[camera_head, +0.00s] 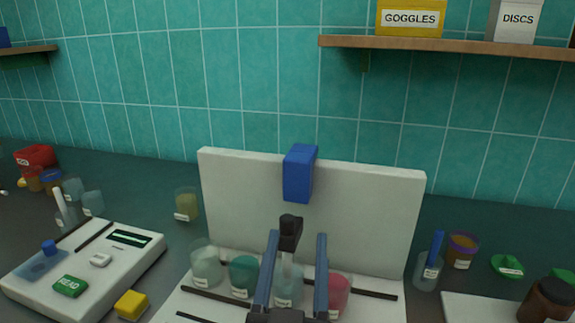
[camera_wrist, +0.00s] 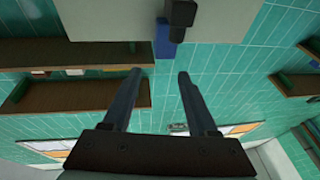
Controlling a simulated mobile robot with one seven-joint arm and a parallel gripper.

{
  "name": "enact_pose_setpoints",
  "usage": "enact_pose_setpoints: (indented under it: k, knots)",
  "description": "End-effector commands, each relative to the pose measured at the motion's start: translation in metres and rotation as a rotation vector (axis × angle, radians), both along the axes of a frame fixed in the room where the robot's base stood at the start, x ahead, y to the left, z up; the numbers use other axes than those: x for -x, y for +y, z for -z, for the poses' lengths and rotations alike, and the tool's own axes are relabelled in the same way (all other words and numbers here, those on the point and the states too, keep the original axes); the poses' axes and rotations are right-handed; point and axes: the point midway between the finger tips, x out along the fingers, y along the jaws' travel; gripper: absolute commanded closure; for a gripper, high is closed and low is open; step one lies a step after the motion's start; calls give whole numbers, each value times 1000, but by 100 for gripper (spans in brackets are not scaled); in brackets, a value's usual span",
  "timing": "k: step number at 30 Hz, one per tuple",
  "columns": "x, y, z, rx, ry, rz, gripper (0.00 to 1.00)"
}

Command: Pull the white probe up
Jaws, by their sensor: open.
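A white stick-like probe (camera_head: 60,202) stands tilted in a small clear glass (camera_head: 66,219) at the far left in the head view. Its lower end is hard to make out. My gripper (camera_head: 297,238) is open, with nothing between its fingers, and is far to the right of that probe, in front of the white stand. In the wrist view my gripper (camera_wrist: 160,75) also shows its two fingers apart. A black-headed part with a pale stem (camera_head: 287,262) appears between the fingers in the head view, over a beaker; its distance from them is unclear.
The white stand (camera_head: 370,215) carries a blue block (camera_head: 299,174) and several beakers, including a red one (camera_head: 338,291). A white meter (camera_head: 108,262) lies left. A blue stick (camera_head: 436,246) stands in a glass right. A shelf (camera_head: 470,47) hangs above.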

Motion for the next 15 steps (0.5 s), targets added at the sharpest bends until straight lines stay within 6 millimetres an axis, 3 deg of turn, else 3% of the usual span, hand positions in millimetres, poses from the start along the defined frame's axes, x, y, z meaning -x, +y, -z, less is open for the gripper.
enact_pose_setpoints:
  k: [1,15]
  knots:
    - [2,1,-12,-1,37,4,41]
    - [36,22,12,-26,270,-1,41]
